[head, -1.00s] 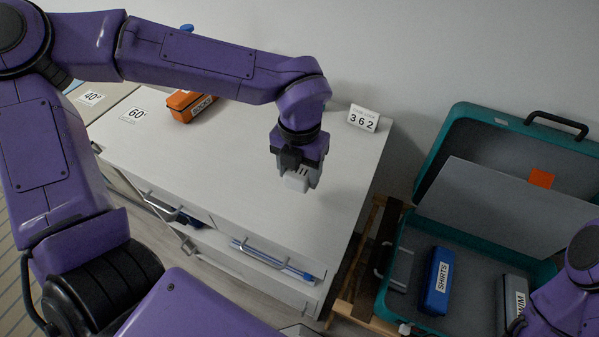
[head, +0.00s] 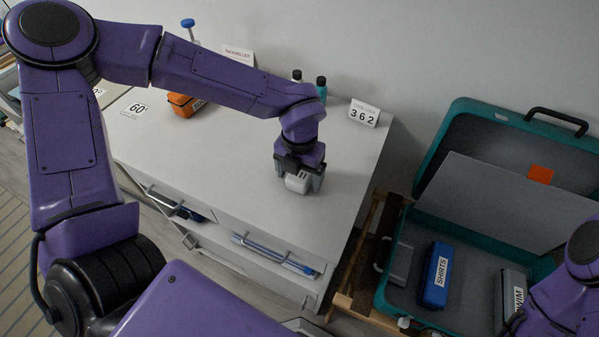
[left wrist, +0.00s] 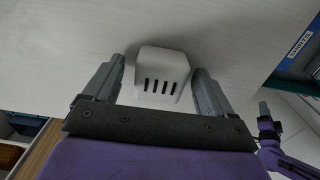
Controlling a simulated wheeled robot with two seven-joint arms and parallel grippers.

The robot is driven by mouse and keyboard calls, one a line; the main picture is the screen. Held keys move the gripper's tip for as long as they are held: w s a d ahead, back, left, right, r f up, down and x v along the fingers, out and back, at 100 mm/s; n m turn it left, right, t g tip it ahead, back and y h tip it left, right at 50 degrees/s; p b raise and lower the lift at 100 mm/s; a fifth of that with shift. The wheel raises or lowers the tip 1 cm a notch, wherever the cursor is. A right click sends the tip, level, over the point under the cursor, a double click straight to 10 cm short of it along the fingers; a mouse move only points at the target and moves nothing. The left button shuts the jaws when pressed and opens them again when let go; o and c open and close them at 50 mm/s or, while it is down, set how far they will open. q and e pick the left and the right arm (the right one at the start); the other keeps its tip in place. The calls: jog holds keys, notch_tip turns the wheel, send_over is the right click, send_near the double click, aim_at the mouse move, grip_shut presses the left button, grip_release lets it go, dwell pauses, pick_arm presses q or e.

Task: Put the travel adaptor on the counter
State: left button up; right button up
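The travel adaptor (head: 298,183) is a small white block with dark slots on its face. It rests on the white counter (head: 240,165) near its right end. The left wrist view shows the adaptor (left wrist: 162,75) between the fingers of my left gripper (left wrist: 162,88), with a narrow gap on each side. My left gripper (head: 299,182) is open around it, low over the counter. My right arm shows at the bottom right of the head view; its fingers are too unclear to read.
A teal suitcase (head: 478,123) stands open at the right, holding a blue SHIRTS case (head: 436,275). A 362 number sign (head: 364,114), two small bottles (head: 321,88) and an orange case (head: 184,104) stand along the counter's back. The counter's middle is clear.

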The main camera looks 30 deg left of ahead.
aim_at(300, 174)
pick_arm(q)
notch_tip(300, 174, up, 12)
jog(key=shift+r, duration=0.2)
dwell(0.4)
jog(key=shift+s, duration=0.1)
